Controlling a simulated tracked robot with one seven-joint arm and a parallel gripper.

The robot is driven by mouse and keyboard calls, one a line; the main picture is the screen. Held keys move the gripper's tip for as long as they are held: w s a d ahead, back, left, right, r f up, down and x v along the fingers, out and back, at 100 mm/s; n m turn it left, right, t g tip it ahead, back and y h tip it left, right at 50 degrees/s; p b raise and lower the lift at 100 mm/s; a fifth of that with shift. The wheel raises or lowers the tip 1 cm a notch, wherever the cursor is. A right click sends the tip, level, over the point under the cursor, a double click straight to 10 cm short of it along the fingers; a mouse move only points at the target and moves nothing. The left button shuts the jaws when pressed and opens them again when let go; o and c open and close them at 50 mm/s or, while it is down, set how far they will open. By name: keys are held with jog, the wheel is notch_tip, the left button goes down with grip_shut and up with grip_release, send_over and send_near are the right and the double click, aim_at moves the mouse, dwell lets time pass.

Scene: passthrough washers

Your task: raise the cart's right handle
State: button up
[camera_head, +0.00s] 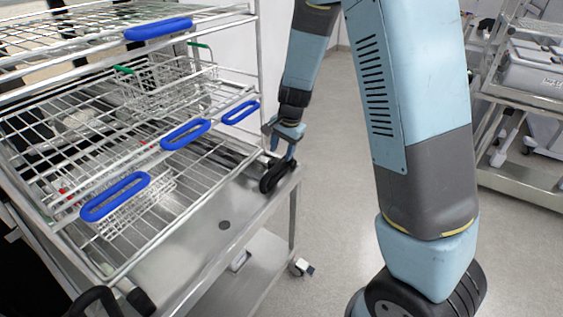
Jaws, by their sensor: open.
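The cart (190,235) is a stainless steel trolley with a flat top and a lower shelf, standing against the wire rack. Its right handle (277,176) is a black loop at the cart's far right corner. Another black handle (95,300) shows at the lower left, cut off by the picture edge. My gripper (281,143) is open and points down just above the right handle. There seems to be nothing between its fingers. I cannot tell whether a fingertip touches the handle. The handle's exact tilt is hard to tell at this size.
A wire rack (120,155) with several blue grips, such as one at the front (115,196), stands over the cart. A wire basket (165,85) sits on it. A caster (301,267) is below the cart. Another trolley (530,105) stands at right. Floor between is clear.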

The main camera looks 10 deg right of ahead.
aim_at(279, 163)
jog(key=shift+w+a+f, duration=0.1)
jog(key=shift+a+f, duration=0.05)
jog(key=shift+f, duration=0.8)
jog(key=shift+w+a+f, duration=0.15)
jog(key=shift+f, duration=0.8)
jog(key=shift+w+a+f, duration=0.1)
jog(key=shift+a+f, duration=0.05)
jog(key=shift+f, duration=0.8)
grip_shut()
